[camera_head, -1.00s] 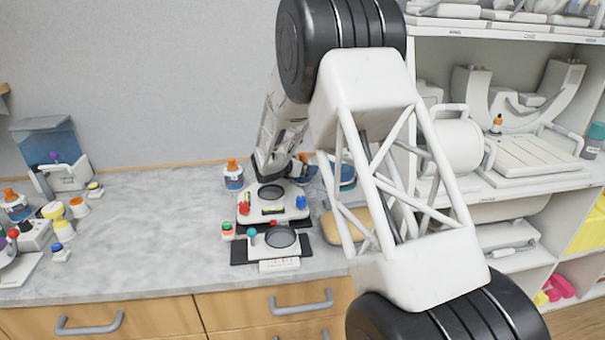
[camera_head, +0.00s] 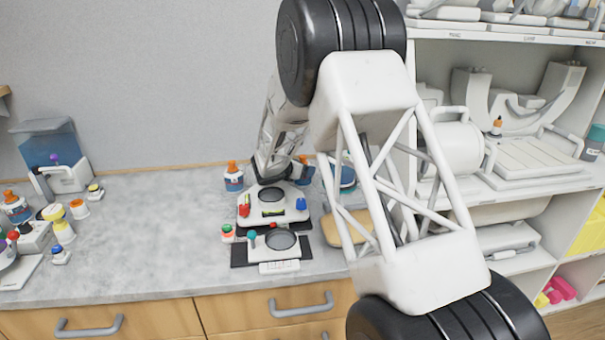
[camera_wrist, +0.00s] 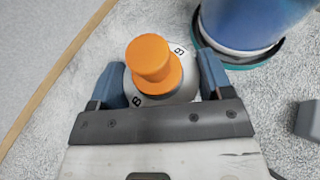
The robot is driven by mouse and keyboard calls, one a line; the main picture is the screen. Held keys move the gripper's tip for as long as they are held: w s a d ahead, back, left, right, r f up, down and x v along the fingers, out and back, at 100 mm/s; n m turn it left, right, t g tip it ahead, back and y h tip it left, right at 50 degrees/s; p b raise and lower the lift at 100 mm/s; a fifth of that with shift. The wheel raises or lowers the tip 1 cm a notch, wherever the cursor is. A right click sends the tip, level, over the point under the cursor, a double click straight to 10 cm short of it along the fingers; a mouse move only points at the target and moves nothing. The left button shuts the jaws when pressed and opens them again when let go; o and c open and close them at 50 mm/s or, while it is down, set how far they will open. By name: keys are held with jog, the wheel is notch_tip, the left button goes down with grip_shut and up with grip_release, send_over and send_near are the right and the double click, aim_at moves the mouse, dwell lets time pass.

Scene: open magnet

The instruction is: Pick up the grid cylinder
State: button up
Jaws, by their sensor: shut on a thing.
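In the wrist view my gripper (camera_wrist: 160,88) has its two blue fingers on either side of a cylinder with a stepped orange top (camera_wrist: 149,60) and a pale, round body with dark figures. The fingers are shut on its body, and I look down on it from above. No grid pattern shows on the part that I see. In the head view the gripper (camera_head: 302,174) is at the back of the counter, mostly hidden by my arm, with a bit of orange between the fingers. I cannot tell whether the cylinder is lifted off the counter.
A blue container with a teal base (camera_wrist: 245,25) stands close to the right finger. An orange-capped bottle (camera_head: 233,177) stands to the left. A white device with coloured knobs (camera_head: 272,205) sits in front. The wall is close behind, and the left counter middle is clear.

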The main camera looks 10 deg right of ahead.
jog(key=shift+r, duration=0.1)
jog(key=shift+r, duration=5)
jog(key=shift+s+d+r+n+t+y, duration=0.15)
jog(key=shift+d+r+n+t+y, duration=0.1)
jog(key=shift+r+n+t+y, duration=0.2)
jog(key=shift+s+d+r+n+t+y, duration=0.1)
jog(key=shift+d+r+n+t+y, duration=0.2)
jog(key=shift+r, duration=0.2)
jog(key=s+a+f+n+y, duration=0.1)
jog(key=s+a+n+y, duration=0.2)
jog(key=s, duration=1.3)
jog(key=s+a+f+n+y, duration=0.1)
jog(key=s+a+n+y, duration=0.2)
jog(key=s+n+y, duration=0.5)
jog(key=s+a+f+n+y, duration=0.1)
jog(key=s+a+n+y, duration=0.2)
jog(key=s, duration=2.1)
jog(key=n+y, duration=0.3)
jog(key=y, duration=0.1)
jog(key=shift+s+f+n+y, duration=0.25)
jog(key=shift+s+n+y, duration=0.1)
jog(key=shift+w+g, duration=0.1)
jog(key=shift+g, duration=0.15)
